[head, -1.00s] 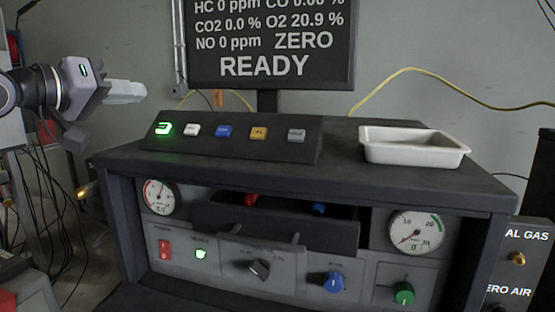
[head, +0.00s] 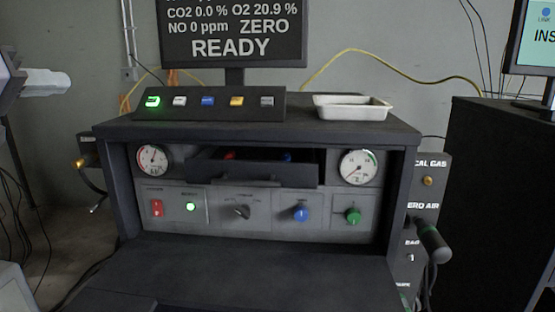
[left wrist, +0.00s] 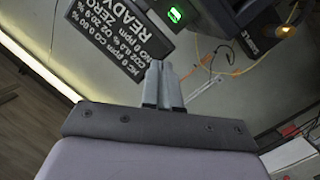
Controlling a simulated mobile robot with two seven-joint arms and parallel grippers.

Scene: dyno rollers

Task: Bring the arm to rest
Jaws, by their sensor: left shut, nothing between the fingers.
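My left gripper (head: 48,82) is at the left edge of the head view, beside and left of the analyser bench. In the left wrist view its two fingers (left wrist: 162,86) are shut together with nothing between them. It is apart from the bench and touches nothing that I can see. The bench (head: 350,131) carries a sloped button panel (head: 220,107) with one button (head: 152,101) lit green. The monitor (head: 233,62) behind reads READY and also shows in the left wrist view (left wrist: 115,35). My right gripper is not in view.
A white tray (head: 352,113) sits on the bench top at right. A drawer (head: 252,173) stands partly out between two gauges. A dark surface (head: 250,280) lies in front. A dark cabinet (head: 490,200) stands right, with a screen (head: 535,40). Cables hang at left.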

